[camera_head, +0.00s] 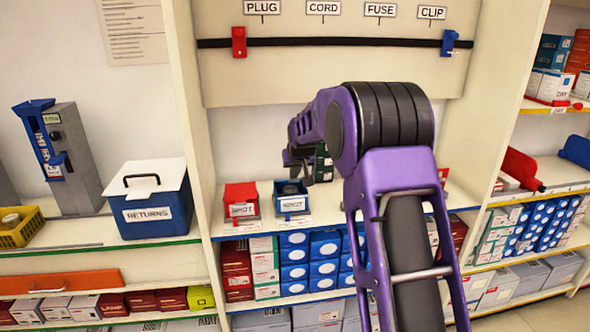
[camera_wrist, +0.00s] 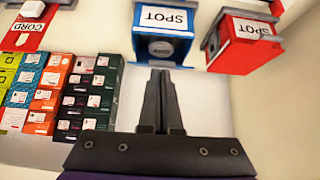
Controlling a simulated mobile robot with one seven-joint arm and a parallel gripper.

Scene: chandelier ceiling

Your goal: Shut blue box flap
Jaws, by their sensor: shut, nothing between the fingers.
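The blue box (camera_head: 290,203) with a SPOT label stands on the middle shelf. In the wrist view the blue box (camera_wrist: 163,37) is open, and a round pale-topped item (camera_wrist: 162,48) shows in its dark inside. I cannot clearly make out its flap. My gripper (camera_wrist: 160,74) is shut and empty, its fingertips beside the open part of the box in the picture; contact cannot be told. In the head view my gripper is a dark shape above the box, partly hidden by my arm.
A red SPOT box (camera_head: 241,203) stands close to the left of the blue box; it looks closed. Stacked small cartons (camera_wrist: 85,95) are on the other side. A RETURNS bin (camera_head: 155,203) is farther left. A black rail (camera_head: 320,42) runs above.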

